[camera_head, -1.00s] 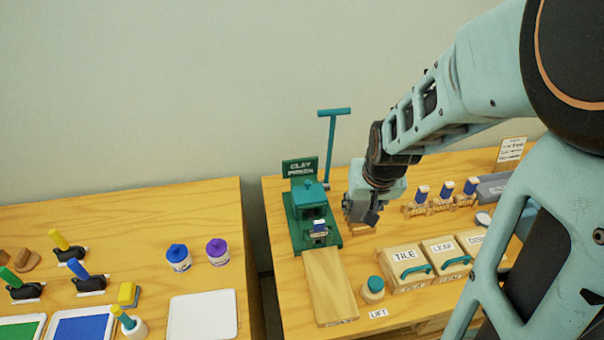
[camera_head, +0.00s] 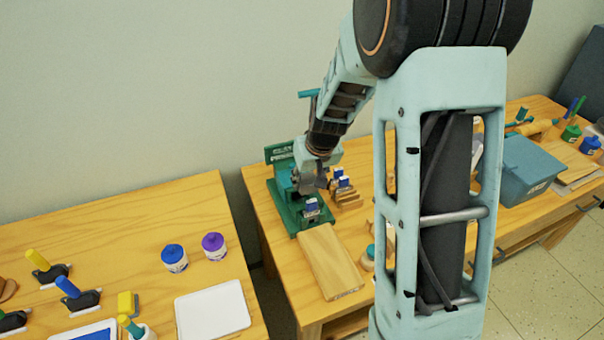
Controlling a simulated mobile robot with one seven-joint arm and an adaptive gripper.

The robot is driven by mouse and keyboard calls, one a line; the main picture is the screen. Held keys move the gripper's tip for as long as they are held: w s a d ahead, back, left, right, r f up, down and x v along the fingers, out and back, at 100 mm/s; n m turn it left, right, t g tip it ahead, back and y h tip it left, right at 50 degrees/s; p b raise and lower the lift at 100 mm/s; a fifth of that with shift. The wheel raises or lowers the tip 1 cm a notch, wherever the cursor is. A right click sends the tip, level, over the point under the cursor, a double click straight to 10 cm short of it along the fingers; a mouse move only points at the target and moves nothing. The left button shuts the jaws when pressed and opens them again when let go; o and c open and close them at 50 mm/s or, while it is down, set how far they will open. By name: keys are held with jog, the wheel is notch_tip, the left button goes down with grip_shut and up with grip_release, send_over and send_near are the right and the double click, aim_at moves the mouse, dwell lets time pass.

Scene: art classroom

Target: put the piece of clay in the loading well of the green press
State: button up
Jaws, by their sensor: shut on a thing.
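The green press (camera_head: 300,220) stands at the left end of the right-hand table, its sign behind and its teal lever partly hidden by my arm.
A wooden board (camera_head: 330,262) extends forward from the press. Blue-topped blocks (camera_head: 343,182) stand right of it. My arm hides the table's middle. A blue-grey bin (camera_head: 522,172) stands farther right. The left table holds two paint jars (camera_head: 174,258) and a white tray (camera_head: 213,312).

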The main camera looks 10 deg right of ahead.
aim_at(306, 178)
jog(key=shift+n, duration=0.4)
jog(key=w+f, duration=0.4)
jog(key=shift+w+d+b, duration=0.2)
jog(key=shift+w+b, duration=0.1)
jog(key=shift+f+b, duration=1.6)
jog(key=shift+f, duration=1.1)
notch_tip(306, 178, down, 4)
jog(key=b, duration=0.4)
jog(key=shift+f, duration=0.15)
jog(key=o, duration=1.4)
jog(key=shift+c, duration=0.2)
jog(key=shift+r+p, duration=2.3)
jog(key=shift+r, duration=1.75)
